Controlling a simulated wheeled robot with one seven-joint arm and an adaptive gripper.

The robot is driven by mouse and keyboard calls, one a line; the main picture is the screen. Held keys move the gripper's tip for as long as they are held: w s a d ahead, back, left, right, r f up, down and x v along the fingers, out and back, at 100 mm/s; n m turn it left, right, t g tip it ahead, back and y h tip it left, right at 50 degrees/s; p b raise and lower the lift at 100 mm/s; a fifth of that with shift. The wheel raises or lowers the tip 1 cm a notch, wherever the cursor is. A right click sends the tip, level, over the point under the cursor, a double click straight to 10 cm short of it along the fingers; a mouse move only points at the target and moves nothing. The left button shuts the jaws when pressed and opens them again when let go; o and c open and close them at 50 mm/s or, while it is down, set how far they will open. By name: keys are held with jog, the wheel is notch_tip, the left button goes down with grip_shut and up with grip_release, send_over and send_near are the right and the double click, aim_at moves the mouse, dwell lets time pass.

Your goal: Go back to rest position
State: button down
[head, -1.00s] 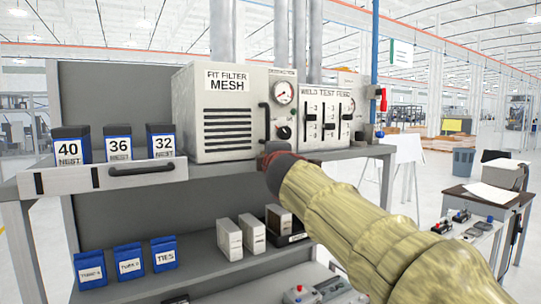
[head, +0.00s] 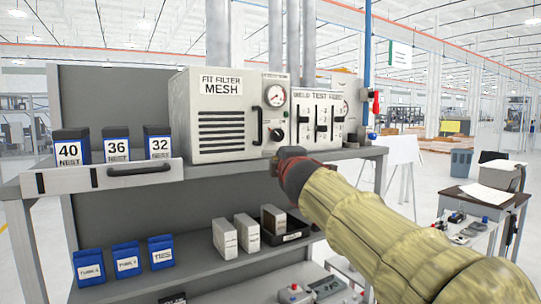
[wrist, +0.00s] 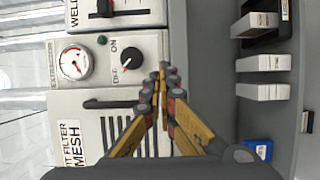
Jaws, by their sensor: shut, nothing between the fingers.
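My gripper (wrist: 163,85) is shut and empty in the wrist view, its yellow and dark fingers meeting at the tips. In the head view my arm, in a yellowish sleeve, reaches in from the lower right, and the gripper end (head: 285,160) is in front of the shelf edge below the machine panels. The light grey filter unit (head: 222,115) labelled "FIT FILTER MESH" stands behind it to the left, with a dark handle, a gauge and a knob. In the wrist view its knob (wrist: 131,60) lies just beyond the fingertips. Whether the fingers touch anything is unclear.
A drawer front (head: 100,177) juts from the upper shelf beneath blue boxes (head: 117,147) marked 40, 36 and 32. White boxes (head: 225,237) and a black tray (head: 285,228) sit on the lower shelf. A dark-topped table (head: 486,194) stands right. Open floor lies beyond.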

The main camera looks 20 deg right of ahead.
jog(key=s+d+f+m+g+h+p, duration=0.25)
jog(key=s+d+f+m, duration=0.35)
jog(key=d+f, duration=0.3)
jog(key=s+d+f+m+g, duration=0.2)
jog(key=s+f+m+g, duration=0.3)
jog(key=f, duration=0.4)
jog(key=s+a+f+m+g+y+b, duration=0.1)
jog(key=s+a+f+y+b, duration=0.1)
jog(key=s+a+f, duration=0.4)
jog(key=s+a+f+m+g+y+b, duration=0.2)
jog(key=s+a+f, duration=0.4)
jog(key=s+f, duration=0.7)
jog(key=s+a+f+m+g+y+b, duration=0.1)
jog(key=s+a+f+b, duration=0.3)
jog(key=s+f, duration=0.5)
jog(key=a+y, duration=0.1)
jog(key=a, duration=0.1)
jog(key=shift+s+a+f+m, duration=0.35)
jog(key=shift+s+m, duration=0.05)
jog(key=shift+g, duration=0.25)
